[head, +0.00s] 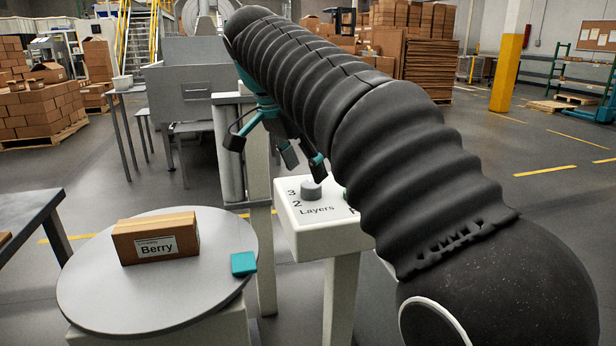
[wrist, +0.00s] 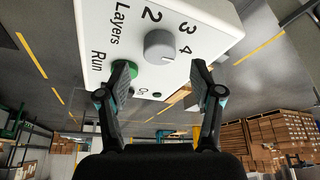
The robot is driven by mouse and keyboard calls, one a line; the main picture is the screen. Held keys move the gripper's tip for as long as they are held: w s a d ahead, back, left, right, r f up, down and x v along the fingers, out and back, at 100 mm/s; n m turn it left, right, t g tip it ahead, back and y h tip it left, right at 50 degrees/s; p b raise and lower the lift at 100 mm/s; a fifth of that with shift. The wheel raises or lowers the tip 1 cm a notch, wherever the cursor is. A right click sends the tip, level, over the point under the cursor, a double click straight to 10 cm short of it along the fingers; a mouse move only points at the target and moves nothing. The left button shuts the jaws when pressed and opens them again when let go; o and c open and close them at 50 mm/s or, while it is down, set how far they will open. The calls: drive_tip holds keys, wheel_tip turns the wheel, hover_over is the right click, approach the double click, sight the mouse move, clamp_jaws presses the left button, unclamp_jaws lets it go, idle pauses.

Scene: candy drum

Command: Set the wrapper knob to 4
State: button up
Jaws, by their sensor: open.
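The white wrapper control box (head: 310,235) stands on a pale post, right of the turntable. Its grey knob (head: 312,190) is on the top face by the printed 3, 2 and "Layers". My gripper (head: 305,167) is open just above the box. In the wrist view my gripper (wrist: 161,80) has its fingers spread wide, with the knob ahead of the gap and nothing between them.
A green Run button (wrist: 131,70) is close to one finger. The round grey turntable (head: 100,300) carries a carton labelled Berry (head: 156,236) and a small teal block (head: 244,263). A grey post (head: 262,190) stands behind the box. A dark table (head: 30,212) is at left.

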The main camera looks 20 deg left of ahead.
drive_tip(key=shift+v, duration=1.75)
drive_tip(key=shift+n+y, duration=0.3)
drive_tip(key=shift+n, duration=0.6)
drive_tip(key=d, duration=0.3)
drive_tip(key=d+f, duration=0.1)
drive_tip(key=d, duration=0.6)
drive_tip(key=shift+d+f, duration=0.2)
drive_tip(key=s+d+f+n+y, duration=0.1)
drive_tip(key=s+d+f, duration=0.15)
drive_tip(key=d, duration=0.35)
drive_tip(key=s+d+f+n, duration=0.1)
drive_tip(key=s+d+f, duration=0.15)
drive_tip(key=d, duration=0.25)
drive_tip(key=s+d+f+n+t, duration=0.1)
drive_tip(key=s+d+f, duration=0.4)
drive_tip(key=s+f, duration=0.2)
drive_tip(key=s+d+f+n+t, duration=0.1)
drive_tip(key=s+d+f, duration=0.5)
drive_tip(key=f, duration=0.5)
drive_tip(key=shift+s+d+f+n+y, duration=0.3)
drive_tip(key=shift+s+f+n+y, duration=0.1)
drive_tip(key=shift+s, duration=0.15)
